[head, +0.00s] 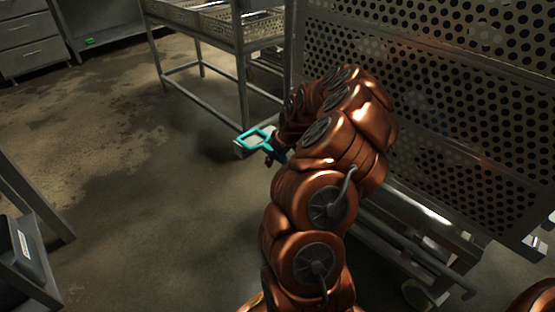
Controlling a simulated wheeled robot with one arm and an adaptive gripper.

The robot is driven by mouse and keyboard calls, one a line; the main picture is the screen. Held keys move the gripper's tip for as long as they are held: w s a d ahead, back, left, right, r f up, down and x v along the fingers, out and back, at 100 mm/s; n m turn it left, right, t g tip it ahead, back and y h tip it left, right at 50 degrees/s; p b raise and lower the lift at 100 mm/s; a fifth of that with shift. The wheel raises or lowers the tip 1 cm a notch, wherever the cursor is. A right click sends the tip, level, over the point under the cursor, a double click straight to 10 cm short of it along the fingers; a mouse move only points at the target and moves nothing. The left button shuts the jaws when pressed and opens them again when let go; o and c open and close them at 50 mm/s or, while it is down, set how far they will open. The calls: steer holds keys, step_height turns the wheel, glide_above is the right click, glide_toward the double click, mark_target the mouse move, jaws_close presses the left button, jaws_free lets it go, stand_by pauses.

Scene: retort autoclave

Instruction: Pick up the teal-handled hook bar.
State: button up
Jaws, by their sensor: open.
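The teal handle of the hook bar (253,136) shows in the head view as a squarish loop at the middle, just left of my arm. A short teal stem runs from it down and right toward my arm. The rest of the bar is hidden. My gripper (272,158) is mostly hidden behind my copper arm; only small dark parts show beside the stem. It is open. I cannot tell whether it touches the bar or whether the stem lies between its fingers.
A perforated metal cart (440,70) stands close on the right, with a low frame on wheels. A steel rack with trays (243,60) stands behind the handle. Drawers (25,45) are at the far left. The wet floor (120,150) at left is clear.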

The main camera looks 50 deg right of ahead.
steer(key=shift+c, duration=0.4)
jaws_close()
stand_by(0.4)
